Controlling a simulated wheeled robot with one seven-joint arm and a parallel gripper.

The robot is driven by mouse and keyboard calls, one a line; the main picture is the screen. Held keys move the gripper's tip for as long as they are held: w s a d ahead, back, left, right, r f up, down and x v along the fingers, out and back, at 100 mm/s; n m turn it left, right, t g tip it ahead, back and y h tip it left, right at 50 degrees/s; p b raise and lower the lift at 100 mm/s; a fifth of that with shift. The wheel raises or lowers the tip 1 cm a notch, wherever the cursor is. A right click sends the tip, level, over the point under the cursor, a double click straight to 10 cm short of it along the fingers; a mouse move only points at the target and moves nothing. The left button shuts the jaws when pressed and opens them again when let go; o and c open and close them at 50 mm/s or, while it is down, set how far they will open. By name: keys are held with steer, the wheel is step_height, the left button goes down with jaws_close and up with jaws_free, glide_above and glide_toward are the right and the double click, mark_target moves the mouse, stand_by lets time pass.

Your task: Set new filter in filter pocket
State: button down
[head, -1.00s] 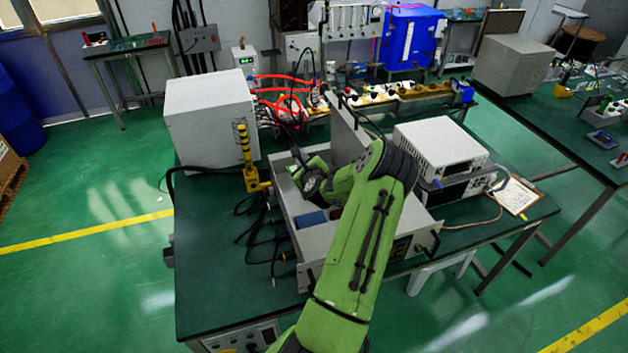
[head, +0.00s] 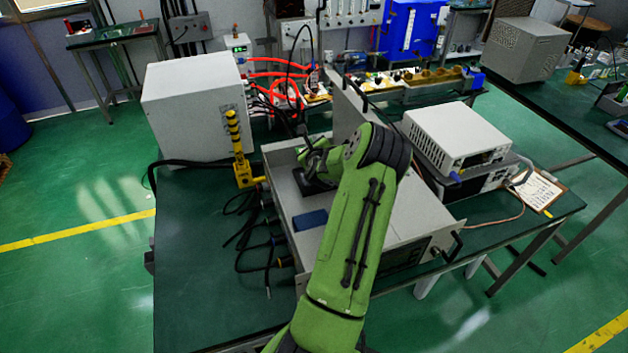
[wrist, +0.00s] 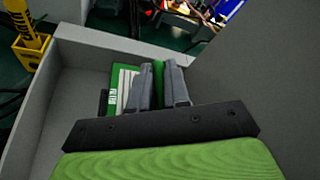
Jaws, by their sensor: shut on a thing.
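My gripper (wrist: 162,85) reaches down inside an open grey chassis (head: 283,160) on the green bench. Its two grey fingers are shut on a thin green-edged piece (wrist: 158,70), which I take for the new filter. A white panel with a green border and small print (wrist: 124,90) shows just left of the fingers; I cannot tell whether it is part of the same piece. In the head view the green arm hides the fingertips and the held piece. The filter pocket cannot be made out clearly.
A blue block (head: 310,220) lies in the chassis in front of my gripper. A tall grey panel (head: 350,112) stands close on the right. A yellow post (head: 238,150) and black cables are on the left. White instruments (head: 455,137) stand at the right.

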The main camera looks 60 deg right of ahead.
step_height(320, 180, down, 9)
steer(key=shift+a+r+b, duration=0.1)
steer(key=shift+b, duration=0.5)
